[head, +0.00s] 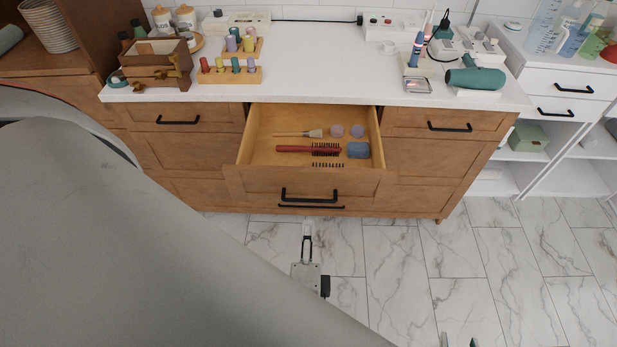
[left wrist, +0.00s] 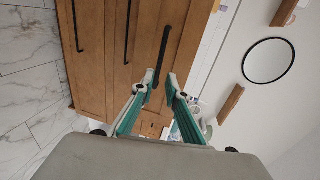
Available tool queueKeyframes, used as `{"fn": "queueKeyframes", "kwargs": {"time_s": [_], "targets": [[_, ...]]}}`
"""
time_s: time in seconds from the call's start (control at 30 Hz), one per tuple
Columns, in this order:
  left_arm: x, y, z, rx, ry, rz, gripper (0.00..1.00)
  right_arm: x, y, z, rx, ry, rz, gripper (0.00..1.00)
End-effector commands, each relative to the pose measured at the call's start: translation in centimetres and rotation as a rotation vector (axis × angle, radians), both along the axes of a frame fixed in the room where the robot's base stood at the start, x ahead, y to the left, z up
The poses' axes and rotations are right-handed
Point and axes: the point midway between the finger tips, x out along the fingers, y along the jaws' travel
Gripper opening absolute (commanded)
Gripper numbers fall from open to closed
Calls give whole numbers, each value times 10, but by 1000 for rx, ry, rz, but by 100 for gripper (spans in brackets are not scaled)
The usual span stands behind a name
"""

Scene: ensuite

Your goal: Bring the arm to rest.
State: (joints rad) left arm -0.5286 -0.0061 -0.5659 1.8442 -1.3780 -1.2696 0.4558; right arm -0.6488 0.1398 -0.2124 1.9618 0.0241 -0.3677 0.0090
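My left gripper (head: 307,228) is in front of the open drawer (head: 260,178), low over the floor in the head view. In the left wrist view, its two teal-padded fingers (left wrist: 161,80) are apart with nothing between them. A black handle on a wooden front (left wrist: 162,57) shows beyond the fingertips. My left arm's large grey link fills the lower left of the head view. Only the fingertips of my right gripper (head: 460,342) show at the bottom edge of the head view. They are apart, with no object visible between them.
The white counter (head: 330,70) carries peg racks, a wooden box (head: 158,60) and a green hair dryer (head: 475,77). Marble floor (head: 430,270) is clear at right.

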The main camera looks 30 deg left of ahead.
Motion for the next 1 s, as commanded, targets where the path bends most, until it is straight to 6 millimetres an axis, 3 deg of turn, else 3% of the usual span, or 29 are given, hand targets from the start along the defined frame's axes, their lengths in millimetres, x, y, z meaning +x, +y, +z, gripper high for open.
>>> {"fn": "queueKeyframes", "kwargs": {"time_s": [0.7, 0.83, 1.0], "targets": [[-7, -3, -2, -10, 8, -1, 14, 0, 1, 0, 1, -1, 0, 40], [-9, 1, -31, -101, 76, -13, 14, 0, 1, 0, 1, -2, 0, 40], [-19, 1, -96, -391, 222, -48, 14, 0, 1, 0, 1, -2, 0, 40]]}}
